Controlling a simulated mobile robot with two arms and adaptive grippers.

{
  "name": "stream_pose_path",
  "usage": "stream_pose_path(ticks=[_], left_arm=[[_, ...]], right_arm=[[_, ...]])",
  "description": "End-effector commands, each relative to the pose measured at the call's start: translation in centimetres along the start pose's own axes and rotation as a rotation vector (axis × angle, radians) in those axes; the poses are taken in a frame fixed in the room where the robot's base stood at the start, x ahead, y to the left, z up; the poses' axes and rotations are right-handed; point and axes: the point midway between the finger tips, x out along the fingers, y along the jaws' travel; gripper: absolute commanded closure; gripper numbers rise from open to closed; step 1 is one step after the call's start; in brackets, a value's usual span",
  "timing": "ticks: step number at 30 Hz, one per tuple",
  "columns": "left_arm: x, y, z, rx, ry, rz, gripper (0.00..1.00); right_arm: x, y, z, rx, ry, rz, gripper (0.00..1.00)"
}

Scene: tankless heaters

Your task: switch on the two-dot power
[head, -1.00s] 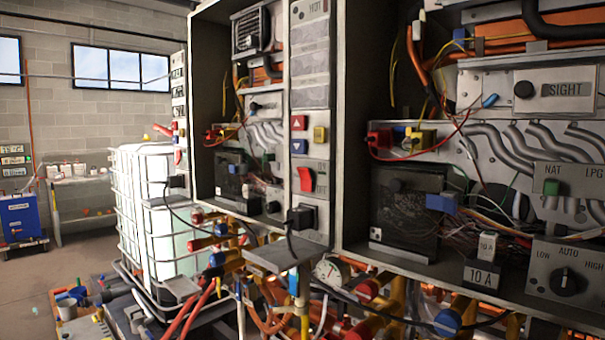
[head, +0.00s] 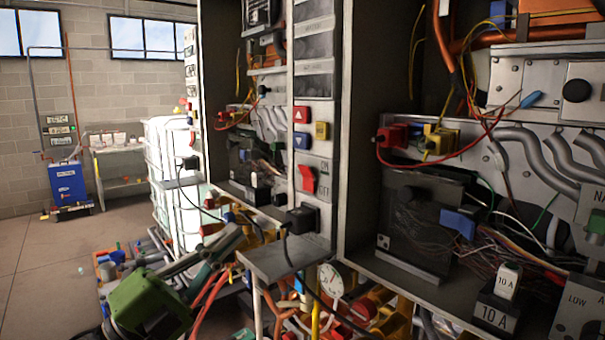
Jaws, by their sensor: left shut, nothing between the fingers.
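A red rocker switch (head: 306,179) marked ON and OFF is on the grey control strip of the middle heater cabinet. I cannot tell which way it is set. A small plate with white dots (head: 383,242) is on the black box in the near right cabinet; the dots are too small to count surely. My left gripper (head: 236,236), with a green body, reaches in from the lower left. It is shut and empty, below and left of the red switch and apart from it. My right gripper is not in view.
A red up button (head: 301,114), a blue down button (head: 301,142) and a yellow button (head: 321,131) are above the switch. A black plug (head: 302,218) with a cable and a grey shelf (head: 278,262) jut out below. Pipes and valves crowd the lower middle.

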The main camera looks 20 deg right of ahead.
Motion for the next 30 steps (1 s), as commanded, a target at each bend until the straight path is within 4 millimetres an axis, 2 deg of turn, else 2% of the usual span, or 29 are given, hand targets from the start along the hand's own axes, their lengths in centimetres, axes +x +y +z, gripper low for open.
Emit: stream_pose_path(ticks=[9,14,30], left_arm=[[0.1,-0.1,0.0,0.0,0.0,-0.002,1.0],[1.4,-0.3,0.0,-0.001,0.0,-0.003,1.0],[12.0,-0.4,0.0,-0.004,-0.002,-0.003,1.0]], right_arm=[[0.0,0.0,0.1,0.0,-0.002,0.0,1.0],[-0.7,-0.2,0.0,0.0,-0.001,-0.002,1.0],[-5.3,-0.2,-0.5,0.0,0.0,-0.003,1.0]])
